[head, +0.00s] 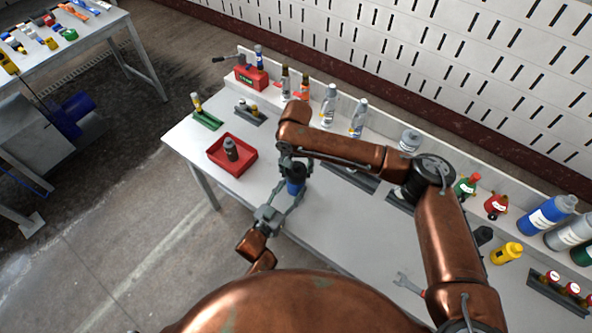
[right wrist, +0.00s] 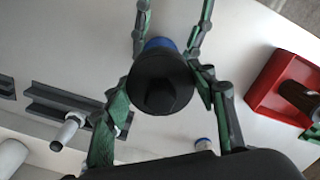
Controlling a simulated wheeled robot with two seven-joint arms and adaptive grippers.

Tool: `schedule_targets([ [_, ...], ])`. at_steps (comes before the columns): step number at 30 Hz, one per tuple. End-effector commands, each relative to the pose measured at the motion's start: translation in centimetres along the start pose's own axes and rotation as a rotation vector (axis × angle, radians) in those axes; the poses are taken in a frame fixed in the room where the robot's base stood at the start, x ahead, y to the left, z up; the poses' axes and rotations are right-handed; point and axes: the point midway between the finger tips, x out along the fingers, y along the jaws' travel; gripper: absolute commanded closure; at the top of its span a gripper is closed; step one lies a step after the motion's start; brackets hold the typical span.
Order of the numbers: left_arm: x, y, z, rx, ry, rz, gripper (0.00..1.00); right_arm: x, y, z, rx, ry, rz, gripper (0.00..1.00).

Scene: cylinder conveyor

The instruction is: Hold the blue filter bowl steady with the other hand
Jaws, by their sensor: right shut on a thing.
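The blue filter bowl (head: 296,187) stands upright over the near edge area of the white table. In the right wrist view only a blue rim of the bowl (right wrist: 160,43) shows behind a black round top piece (right wrist: 160,84). My right gripper (head: 293,165) comes from above and is shut on this black top piece. My left gripper (head: 288,204) reaches in from the table's front edge, with one finger on each side of the bowl. Its fingers also show at the top of the right wrist view (right wrist: 170,40). I cannot tell whether they press on the bowl.
A red tray (head: 214,155) with a dark cylinder (head: 231,150) lies left of the grippers. A green holder (head: 207,119) and a red box (head: 250,77) stand farther back. Bottles line the table's back edge. A wrench (head: 407,284) lies at the front right.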

Motion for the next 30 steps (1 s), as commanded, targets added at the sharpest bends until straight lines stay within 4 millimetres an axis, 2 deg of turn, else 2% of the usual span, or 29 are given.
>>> schedule_targets([
  [11, -0.01, 0.04, 0.06, 0.0, -0.001, 0.0, 0.84, 0.01, -0.02, 0.0, 0.0, 0.0, 0.0, 0.83],
  [16, -0.01, 0.04, 0.06, 0.0, -0.001, 0.001, 0.84, 0.1, -0.09, 0.05, 0.091, -0.001, -0.002, 0.83],
  [24, -0.01, 0.05, 0.06, 0.0, -0.001, 0.001, 0.84, 0.12, -0.11, 0.08, 0.455, -0.002, -0.002, 0.83],
  [30, -0.01, 0.04, 0.06, 0.0, -0.001, 0.0, 0.84, 0.07, 0.0, 0.02, 0.528, 0.0, 0.0, 0.83],
])
